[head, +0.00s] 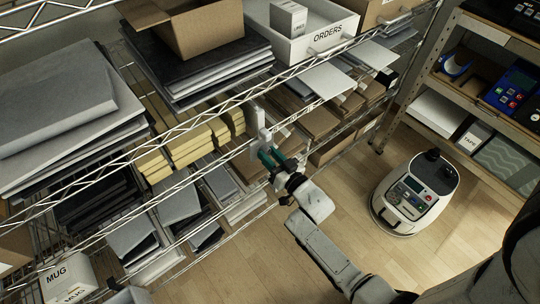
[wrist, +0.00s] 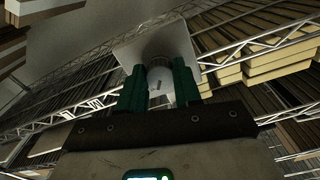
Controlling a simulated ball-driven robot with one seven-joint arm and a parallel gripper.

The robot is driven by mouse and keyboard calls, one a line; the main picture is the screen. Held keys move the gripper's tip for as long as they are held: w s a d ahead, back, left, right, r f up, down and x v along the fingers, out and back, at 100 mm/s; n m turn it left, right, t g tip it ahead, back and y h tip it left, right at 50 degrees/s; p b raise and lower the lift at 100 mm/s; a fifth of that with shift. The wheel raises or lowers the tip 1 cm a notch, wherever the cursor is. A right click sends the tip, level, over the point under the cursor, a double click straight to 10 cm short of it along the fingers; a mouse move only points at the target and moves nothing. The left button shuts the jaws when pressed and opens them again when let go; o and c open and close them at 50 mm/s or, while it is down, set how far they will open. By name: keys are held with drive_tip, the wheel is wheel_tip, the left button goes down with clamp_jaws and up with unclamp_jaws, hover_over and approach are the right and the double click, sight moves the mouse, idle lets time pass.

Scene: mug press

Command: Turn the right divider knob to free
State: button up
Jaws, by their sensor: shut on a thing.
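A pale grey divider plate (head: 258,122) stands upright at the front edge of the wire shelf, right of the yellow stacks. In the wrist view the divider plate (wrist: 160,42) is straight ahead of my fingers. The round grey divider knob (wrist: 160,84) sits between my two green fingers, with a small dark mark on its face. My gripper (head: 266,154) reaches the shelf front and is shut on the knob; the fingers (wrist: 159,74) touch its two sides. The knob is hidden by my gripper in the head view. I cannot read its setting.
Yellow stacks (head: 188,142) lie left of the divider, and brown boards (head: 312,122) lie to its right. A white ORDERS bin (head: 318,36) stands on the shelf above. A wheeled device (head: 414,193) stands on the floor at right. Wire shelf rails run close around my gripper.

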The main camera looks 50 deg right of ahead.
drive_tip(key=shift+f+n, duration=0.1)
drive_tip(key=shift+n, duration=0.2)
drive_tip(key=n+b, duration=0.4)
drive_tip(key=n, duration=0.1)
drive_tip(key=shift+d+f+n, duration=0.1)
drive_tip(key=shift+n, duration=0.2)
drive_tip(key=n+b, duration=0.3)
drive_tip(key=n, duration=0.2)
drive_tip(key=shift+r+n+b, duration=0.2)
drive_tip(key=shift+n+b, duration=0.45)
drive_tip(key=shift+n, duration=0.55)
drive_tip(key=o, duration=1)
drive_tip(key=shift+o, duration=0.2)
